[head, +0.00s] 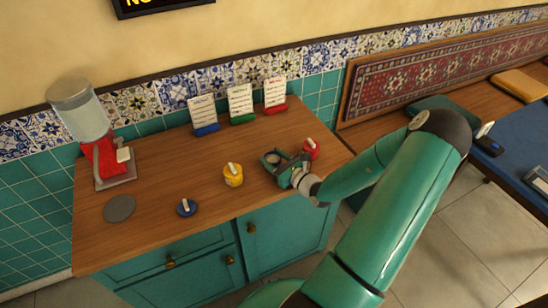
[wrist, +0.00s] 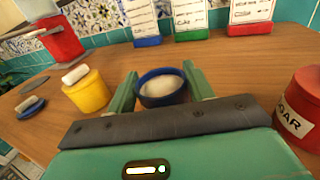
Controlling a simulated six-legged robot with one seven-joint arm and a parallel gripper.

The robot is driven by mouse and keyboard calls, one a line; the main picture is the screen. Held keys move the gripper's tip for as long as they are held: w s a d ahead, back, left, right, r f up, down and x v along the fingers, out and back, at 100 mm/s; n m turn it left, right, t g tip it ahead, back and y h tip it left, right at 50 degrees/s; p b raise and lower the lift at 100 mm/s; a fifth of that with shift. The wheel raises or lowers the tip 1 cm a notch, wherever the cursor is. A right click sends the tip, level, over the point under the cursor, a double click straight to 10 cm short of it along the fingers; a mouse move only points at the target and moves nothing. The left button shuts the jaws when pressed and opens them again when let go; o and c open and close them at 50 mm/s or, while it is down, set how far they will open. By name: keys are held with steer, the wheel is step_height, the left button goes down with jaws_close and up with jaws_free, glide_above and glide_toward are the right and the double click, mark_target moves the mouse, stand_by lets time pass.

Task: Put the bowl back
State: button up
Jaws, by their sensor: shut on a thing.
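A small dark blue bowl (wrist: 163,92) with pale white contents sits between the two green fingers of my gripper (wrist: 162,88) in the wrist view. It looks upright. In the head view the bowl (head: 271,157) shows at the right part of the wooden counter, partly hidden by my gripper (head: 279,166). My gripper is shut on the bowl, one finger at each side. I cannot tell whether the bowl touches the counter or is held just above it.
A yellow canister (head: 233,176) stands left of the bowl, a red canister (head: 311,149) close to its right. A blue lid (head: 187,207), grey disc (head: 119,208) and red grinder (head: 105,160) are further left. Three card stands (head: 242,119) line the wall. The counter's middle is clear.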

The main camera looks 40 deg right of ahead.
steer(key=o, duration=1.2)
steer(key=shift+f, duration=0.1)
steer(key=shift+s, duration=0.2)
steer(key=s, duration=1.2)
steer(key=w+a+r+n+g+y, duration=0.1)
steer(key=a+r+n+g+y, duration=0.25)
steer(key=a+n, duration=0.4)
steer(key=w+a+r+n+g+y, duration=0.1)
steer(key=a+r+n+g+y, duration=0.15)
steer(key=a+n+g, duration=0.45)
steer(key=w+a+r+n+g+y, duration=0.1)
steer(key=a+r+n+g+y, duration=0.3)
steer(key=a, duration=0.4)
steer(key=s+a+r+n+h, duration=0.2)
steer(key=a+r+n+h, duration=0.1)
steer(key=r+n, duration=0.2)
steer(key=s+a+r+n+t+h, duration=0.1)
steer(key=s+a+r+n+h, duration=0.1)
steer(key=r+n+h, duration=0.2)
steer(key=s+a+r+n+t+h, duration=0.1)
steer(key=s+a+r+n+h, duration=0.2)
steer(key=r+n, duration=0.4)
steer(key=shift+a+r+n, duration=0.15)
steer(key=shift+a+n, duration=0.2)
steer(key=shift+n, duration=0.2)
